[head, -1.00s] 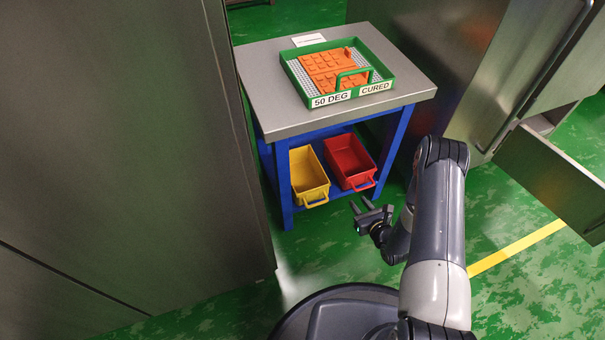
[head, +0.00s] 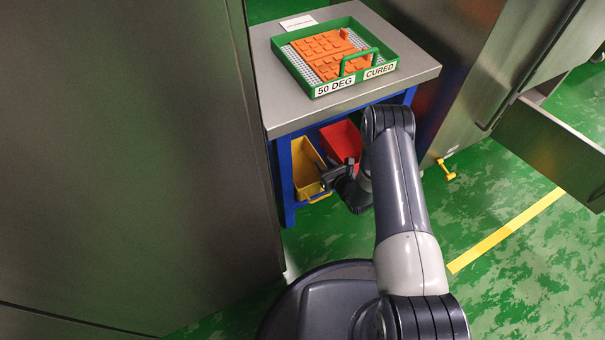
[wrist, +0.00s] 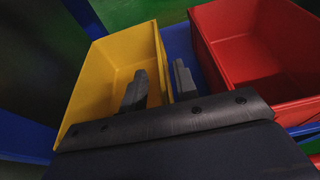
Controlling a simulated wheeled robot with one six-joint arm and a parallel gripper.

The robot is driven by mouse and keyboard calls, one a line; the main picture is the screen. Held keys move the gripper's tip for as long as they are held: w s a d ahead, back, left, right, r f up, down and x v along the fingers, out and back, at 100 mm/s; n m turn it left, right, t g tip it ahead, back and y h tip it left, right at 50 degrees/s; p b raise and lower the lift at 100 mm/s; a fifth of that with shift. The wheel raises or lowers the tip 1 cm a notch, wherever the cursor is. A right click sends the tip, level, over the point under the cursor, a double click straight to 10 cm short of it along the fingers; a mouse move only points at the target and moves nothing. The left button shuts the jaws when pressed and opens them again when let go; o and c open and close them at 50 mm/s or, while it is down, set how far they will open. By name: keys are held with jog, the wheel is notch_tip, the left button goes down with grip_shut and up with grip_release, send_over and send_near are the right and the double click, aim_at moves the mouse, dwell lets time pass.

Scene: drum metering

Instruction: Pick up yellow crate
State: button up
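The yellow crate (head: 307,166) stands on the lower blue shelf of the metal-topped table, at the left; its handle is at the front. In the wrist view the empty yellow crate (wrist: 110,75) fills the left middle. My gripper (head: 330,178) is at the crate's front right. In the wrist view its fingers (wrist: 160,85) are apart, the left one over the crate's inside and the right one over the gap beside it. The crate's right wall shows between them; contact cannot be told.
A red crate (head: 342,142) stands close to the right of the yellow one. The tabletop (head: 280,108) overhangs both. A green tray (head: 355,100) with orange blocks sits on top. A tall dark cabinet (head: 130,150) stands left; an open drawer (head: 550,150) is at right.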

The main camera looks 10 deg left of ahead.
jog(key=shift+w+a+f, duration=0.15)
jog(key=shift+w+a, duration=0.1)
jog(key=shift+w, duration=0.1)
grip_shut()
dwell(1.2)
